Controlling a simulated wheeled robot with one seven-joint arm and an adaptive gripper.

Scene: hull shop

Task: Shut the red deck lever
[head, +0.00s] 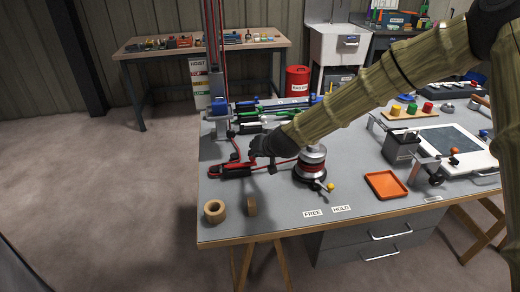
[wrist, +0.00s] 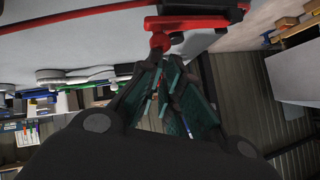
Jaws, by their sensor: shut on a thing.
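The red deck lever (head: 233,170) is at the left part of the grey workbench, with a red and black body lying low on the top. In the wrist view the red lever (wrist: 190,22) crosses the top, with a round red end (wrist: 158,41) hanging towards my fingers. My gripper (head: 258,160) is down at the lever's right end. In the wrist view my gripper (wrist: 160,75) has its green-padded fingers closed together on the lever's red part. The fingers hide most of the gripped part, and the lever's exact angle is hard to tell.
A winch (head: 311,165) with a yellow-knobbed handle stands just right of my gripper. Several coloured handles (head: 265,110) lie behind. An orange tray (head: 386,185) lies right.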

